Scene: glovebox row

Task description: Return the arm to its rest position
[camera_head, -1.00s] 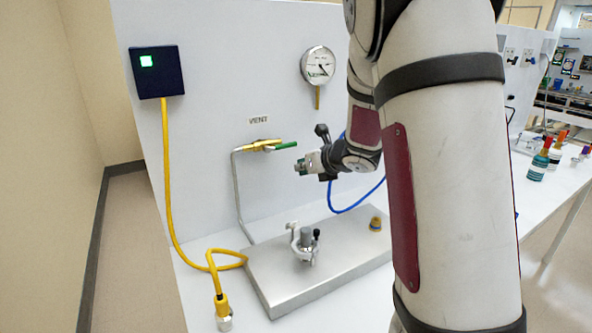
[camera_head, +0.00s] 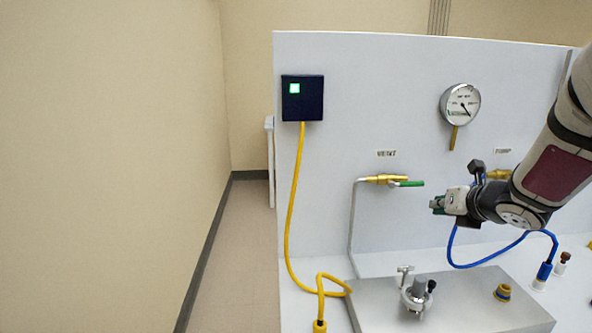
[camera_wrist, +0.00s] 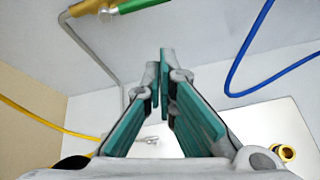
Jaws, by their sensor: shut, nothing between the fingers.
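My arm reaches in from the right edge in the head view. My gripper (camera_head: 438,205) points left, in front of the white panel (camera_head: 340,130) and to the right of the green-handled VENT valve (camera_head: 410,184). The gripper is apart from the valve. In the wrist view its teal fingers (camera_wrist: 162,70) are closed together at the tips with nothing held. The valve's green handle (camera_wrist: 135,5) shows at the top of that view, lying sideways.
A metal plate (camera_head: 460,310) with a small clamp (camera_head: 416,295) and a brass fitting (camera_head: 502,292) lies below the gripper. A blue hose (camera_head: 480,264) hangs behind and below my wrist. A yellow cable (camera_head: 292,220) runs down from a dark box (camera_head: 302,98). A pressure gauge (camera_head: 460,103) is above. Clear floor lies left.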

